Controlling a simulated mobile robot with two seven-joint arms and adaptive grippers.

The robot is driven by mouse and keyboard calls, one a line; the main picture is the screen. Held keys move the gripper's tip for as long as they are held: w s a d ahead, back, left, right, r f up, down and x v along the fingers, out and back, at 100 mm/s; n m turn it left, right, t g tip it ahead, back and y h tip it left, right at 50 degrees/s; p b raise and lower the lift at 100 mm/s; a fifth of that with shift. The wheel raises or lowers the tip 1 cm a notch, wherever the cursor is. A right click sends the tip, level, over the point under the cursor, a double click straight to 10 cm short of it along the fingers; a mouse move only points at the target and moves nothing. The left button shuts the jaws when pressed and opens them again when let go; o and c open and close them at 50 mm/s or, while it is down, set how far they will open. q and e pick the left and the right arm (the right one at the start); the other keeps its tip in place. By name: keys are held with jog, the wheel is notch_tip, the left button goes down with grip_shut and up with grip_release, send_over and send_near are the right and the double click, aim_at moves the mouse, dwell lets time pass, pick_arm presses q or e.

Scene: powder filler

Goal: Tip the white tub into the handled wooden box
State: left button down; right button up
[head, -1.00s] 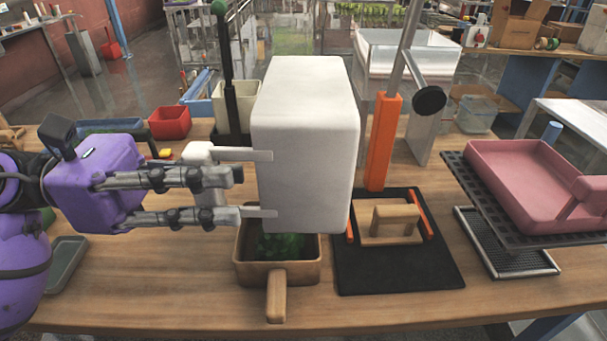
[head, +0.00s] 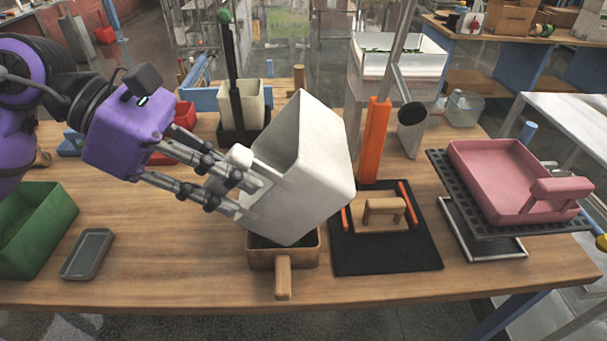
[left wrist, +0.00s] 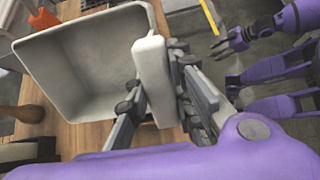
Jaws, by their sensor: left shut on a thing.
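The white tub (head: 325,185) is tilted in the air, its open mouth facing up and left in the head view. My left gripper (head: 240,191) is shut on the tub's side handle, which also shows between the fingers in the left wrist view (left wrist: 153,75). The tub's inside (left wrist: 85,65) looks bare there. The handled wooden box (head: 262,262) sits on the table below the tub's lower edge, its handle toward the front. The tub hides part of the box's inside. My right gripper (left wrist: 232,38) shows small in the left wrist view, fingers apart, away from the tub.
Right of the wooden box are a black mat (head: 385,255) with a wooden piece and an orange post (head: 374,140). A pink tray (head: 490,185) stands farther right. A green bin (head: 40,230) and a grey dish (head: 87,254) are at left. The table between is clear.

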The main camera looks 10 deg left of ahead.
aim_at(226, 157)
pick_arm(q)
jog(key=shift+r+y, duration=0.4)
jog(key=shift+y, duration=0.6)
jog(key=shift+r+g+y, duration=0.15)
jog(key=shift+g+y, duration=0.25)
jog(key=shift+y, duration=0.7)
jog(key=shift+r+y+b, duration=0.1)
jog(key=shift+y+b, duration=0.25)
jog(key=shift+y, duration=0.05)
jog(key=shift+r+y, duration=0.3)
jog(key=shift+y, duration=0.2)
jog(key=shift+d+r+g+y+p, duration=0.15)
jog(key=shift+r+g+y+p, duration=0.4)
jog(key=shift+y+p, duration=0.55)
jog(key=shift+r+y+p, duration=0.2)
jog(key=shift+y+p, duration=0.2)
jog(key=shift+p, duration=0.05)
jog(key=shift+f+y, duration=0.1)
jog(key=shift+y, duration=0.2)
jog(key=shift+w, duration=0.1)
jog(key=shift+f+y, duration=0.2)
jog(key=shift+y, duration=0.1)
jog(key=shift+a, duration=0.2)
pick_arm(e)
jog(key=shift+a+r, duration=0.25)
jog(key=shift+r, duration=0.35)
jog(key=shift+a+r, duration=0.2)
jog(key=shift+r, duration=0.35)
